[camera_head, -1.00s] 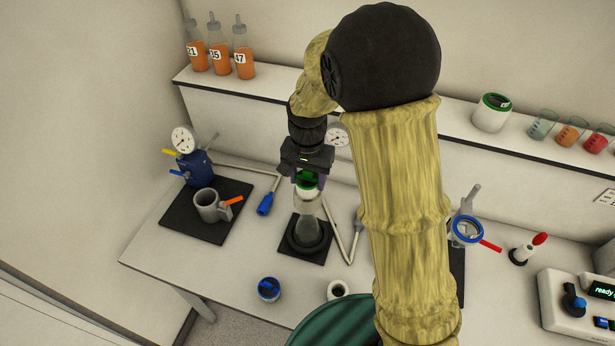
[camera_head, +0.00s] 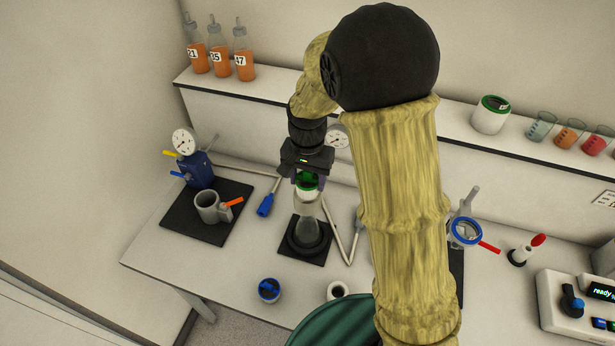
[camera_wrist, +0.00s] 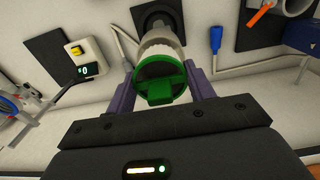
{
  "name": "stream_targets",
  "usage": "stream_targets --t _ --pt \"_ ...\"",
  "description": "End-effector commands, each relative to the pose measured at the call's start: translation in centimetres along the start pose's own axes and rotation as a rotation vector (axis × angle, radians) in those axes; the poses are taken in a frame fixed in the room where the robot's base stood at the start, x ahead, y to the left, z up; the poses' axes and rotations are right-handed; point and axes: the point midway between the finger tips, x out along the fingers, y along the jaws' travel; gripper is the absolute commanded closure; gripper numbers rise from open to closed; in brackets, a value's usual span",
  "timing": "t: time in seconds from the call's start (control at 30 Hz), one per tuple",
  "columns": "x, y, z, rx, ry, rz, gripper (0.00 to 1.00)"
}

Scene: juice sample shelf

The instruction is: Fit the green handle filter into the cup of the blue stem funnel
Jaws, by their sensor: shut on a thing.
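The green handle filter (camera_wrist: 160,82) has a green round top with a raised green block handle. It sits between the purple fingers of my gripper (camera_wrist: 162,92) in the wrist view. In the head view the green top (camera_head: 308,180) and its white lower part show just below my gripper (camera_head: 306,172). Directly below is a pale grey cup (camera_head: 307,206) at the top of a clear flask (camera_head: 309,233) on a black base. I cannot tell how far the filter is inside the cup. No blue stem shows on this cup.
A blue-handled hose end (camera_head: 265,204) lies left of the flask. A grey cup with an orange handle (camera_head: 207,206) stands on a black mat further left. A small tub with blue contents (camera_head: 269,290) is at the front. Bottles (camera_head: 243,64) line the shelf.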

Motion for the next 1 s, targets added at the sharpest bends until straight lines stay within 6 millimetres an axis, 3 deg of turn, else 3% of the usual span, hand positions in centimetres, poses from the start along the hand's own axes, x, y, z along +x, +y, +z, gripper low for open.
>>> stream_targets --t 1.0 --pt "1.2 0.0 0.0 0.000 0.000 0.000 0.68"
